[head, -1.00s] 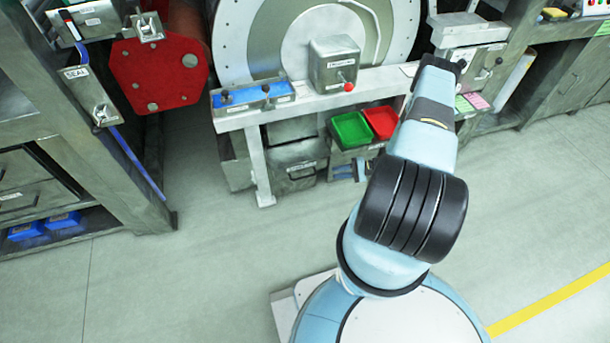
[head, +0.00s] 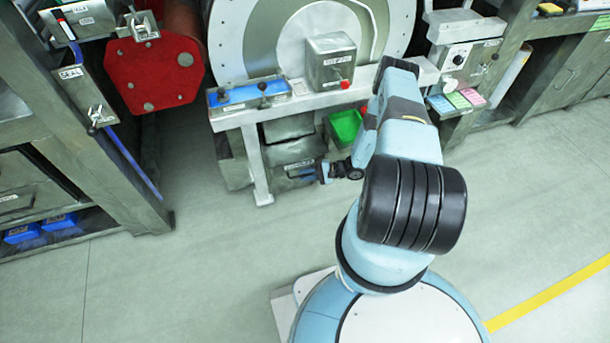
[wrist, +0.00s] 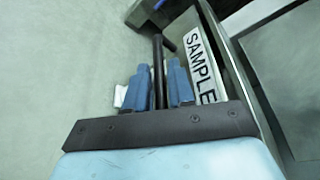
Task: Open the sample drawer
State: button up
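The sample drawer's front shows in the wrist view, with a white SAMPLE label (wrist: 201,66) and a dark bar handle (wrist: 158,72). In the head view the drawer front (head: 298,152) is low under the bench, left of the green tray, partly hidden by my gripper. My gripper (head: 322,171) reaches in from the right to this front. In the wrist view its two blue fingers (wrist: 159,85) stand on either side of the handle bar, close to it. Whether they press on the bar is unclear. I cannot see the drawer standing clearly out.
The bench leg (head: 257,165) stands just left of the drawer. A green tray (head: 345,126) sits right of it, partly behind my arm. A blue switch panel (head: 248,93) and a grey box with a red knob (head: 332,62) are above. Floor in front is clear.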

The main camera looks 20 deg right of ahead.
jog(key=shift+w+a+f, duration=0.1)
jog(key=shift+a, duration=0.25)
grip_shut()
dwell(0.3)
